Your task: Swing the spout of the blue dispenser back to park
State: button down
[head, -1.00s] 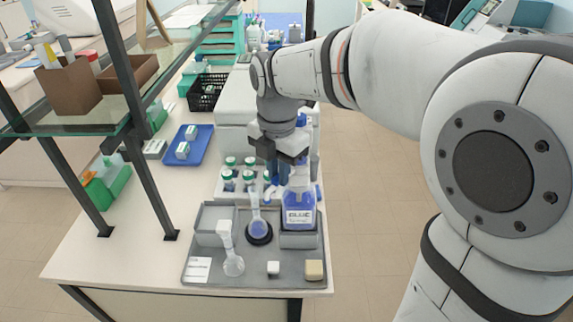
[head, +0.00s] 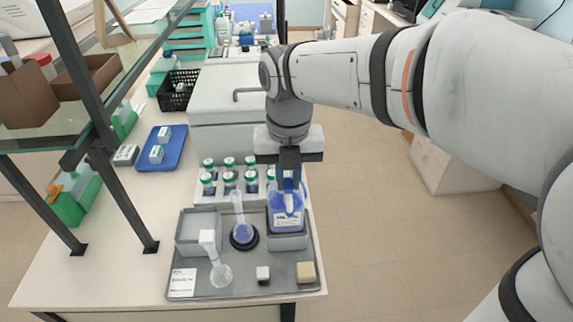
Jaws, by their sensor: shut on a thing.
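The blue dispenser (head: 286,222) is a labelled bottle of blue liquid standing upright in a grey holder at the right of the tray. My gripper (head: 290,178) points down right over the bottle's top and is shut on a part there, most likely the spout. The jaws hide much of the dispenser head, so the spout's exact direction cannot be told. No spout shows over the flask (head: 243,232), which holds blue liquid and stands on a black ring just left of the bottle.
The grey tray (head: 235,290) also bears an empty grey bin (head: 199,225), a clear flask with a white top (head: 219,270), a white cube (head: 263,273) and a beige block (head: 306,272). Several green-capped bottles (head: 229,180) stand behind. A glass shelf with dark posts (head: 125,195) is at left.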

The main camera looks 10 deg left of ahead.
aim_at(288, 184)
jog(key=shift+s+f, duration=0.1)
dwell(0.3)
jog(key=c, duration=1.4)
grip_release()
jog(key=shift+o, duration=0.2)
jog(key=shift+a+r, duration=0.1)
jog(key=shift+r, duration=0.3)
notch_tip(288, 184, up, 7)
jog(key=shift+r, duration=0.1)
